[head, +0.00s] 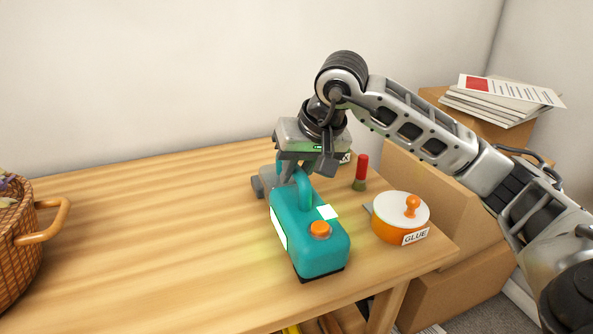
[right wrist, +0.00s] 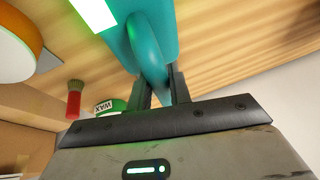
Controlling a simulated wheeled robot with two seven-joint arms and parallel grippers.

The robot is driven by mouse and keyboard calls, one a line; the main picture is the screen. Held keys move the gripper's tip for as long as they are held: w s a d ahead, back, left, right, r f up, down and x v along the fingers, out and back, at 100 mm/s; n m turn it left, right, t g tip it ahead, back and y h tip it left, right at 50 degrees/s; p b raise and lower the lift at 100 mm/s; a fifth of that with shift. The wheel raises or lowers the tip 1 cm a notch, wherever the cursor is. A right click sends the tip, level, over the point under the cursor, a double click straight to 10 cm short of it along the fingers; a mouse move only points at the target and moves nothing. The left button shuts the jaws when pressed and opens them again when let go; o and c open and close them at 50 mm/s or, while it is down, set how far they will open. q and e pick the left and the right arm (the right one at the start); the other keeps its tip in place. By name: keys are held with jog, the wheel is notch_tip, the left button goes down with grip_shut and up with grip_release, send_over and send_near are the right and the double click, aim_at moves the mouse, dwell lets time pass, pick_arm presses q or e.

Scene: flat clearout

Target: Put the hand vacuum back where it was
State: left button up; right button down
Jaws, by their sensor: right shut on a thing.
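In the right wrist view the two dark fingers (right wrist: 160,88) are on either side of the handle loop (right wrist: 150,55). My left gripper is in neither view.
On the table (head: 150,230), an orange pot labelled GLUE (head: 393,228), a red-handled brush (head: 361,170) and a green WAX tin (right wrist: 110,107) stand near the vacuum. A wicker basket (head: 18,245) is at left. Cardboard boxes (head: 440,245) and papers (head: 500,103) are at right. The table's middle is clear.

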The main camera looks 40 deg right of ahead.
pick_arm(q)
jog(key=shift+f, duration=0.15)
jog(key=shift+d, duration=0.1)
pick_arm(e)
jog(key=c, duration=1.3)
grip_release()
jog(key=shift+s+r, duration=0.1)
jog(key=shift+r, duration=0.2)
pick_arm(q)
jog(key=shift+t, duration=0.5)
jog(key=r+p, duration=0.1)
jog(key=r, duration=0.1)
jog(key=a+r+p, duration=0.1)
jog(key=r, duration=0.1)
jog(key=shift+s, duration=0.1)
pick_arm(e)
jog(key=v, duration=1.1)
jog(key=shift+s+r, duration=0.15)
jog(key=shift+r, duration=0.05)
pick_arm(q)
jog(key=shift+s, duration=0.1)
